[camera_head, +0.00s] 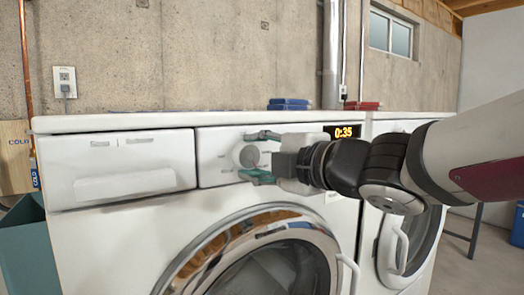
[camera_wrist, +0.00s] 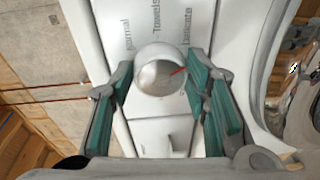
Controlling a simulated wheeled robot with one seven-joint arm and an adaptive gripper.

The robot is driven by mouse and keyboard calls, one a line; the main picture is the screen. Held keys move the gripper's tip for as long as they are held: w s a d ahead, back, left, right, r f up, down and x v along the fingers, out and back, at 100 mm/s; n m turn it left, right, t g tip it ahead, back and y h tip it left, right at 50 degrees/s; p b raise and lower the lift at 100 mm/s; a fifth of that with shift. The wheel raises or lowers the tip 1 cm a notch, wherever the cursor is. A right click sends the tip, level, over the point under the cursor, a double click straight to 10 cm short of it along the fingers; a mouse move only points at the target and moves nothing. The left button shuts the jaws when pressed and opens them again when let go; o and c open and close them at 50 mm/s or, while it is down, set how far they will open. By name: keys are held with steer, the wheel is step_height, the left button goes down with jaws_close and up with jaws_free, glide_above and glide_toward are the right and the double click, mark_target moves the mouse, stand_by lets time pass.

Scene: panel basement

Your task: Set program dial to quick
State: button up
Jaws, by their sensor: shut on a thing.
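The program dial (camera_head: 247,157) is a round light knob on the front panel of the left white washing machine (camera_head: 100,225). In the wrist view the dial (camera_wrist: 158,72) fills the space between the teal finger pads, and its red pointer mark is directed towards the label "Delicate". The labels "Normal" and "Towels" also show beside it; I see no readable "Quick" label. My gripper (camera_head: 261,156) reaches in from the right, with one finger above the dial and one below. It is shut on the dial.
A lit display (camera_head: 343,132) on the washer reads 0:35. A detergent drawer (camera_head: 120,170) lies left of the dial and the round door (camera_head: 260,255) below. A second machine (camera_head: 392,225) stands at the right. Blue (camera_head: 289,104) and red (camera_head: 362,105) items lie on top.

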steer(key=m, duration=0.2)
steer(key=m+y, duration=0.1)
steer(key=m, duration=0.2)
steer(key=shift+f+m+p, duration=0.2)
steer(key=shift+m+p, duration=0.1)
stand_by(0.5)
steer(key=o, duration=1.2)
steer(key=shift+c, duration=0.2)
steer(key=v, duration=1.2)
steer(key=shift+s+a, duration=0.1)
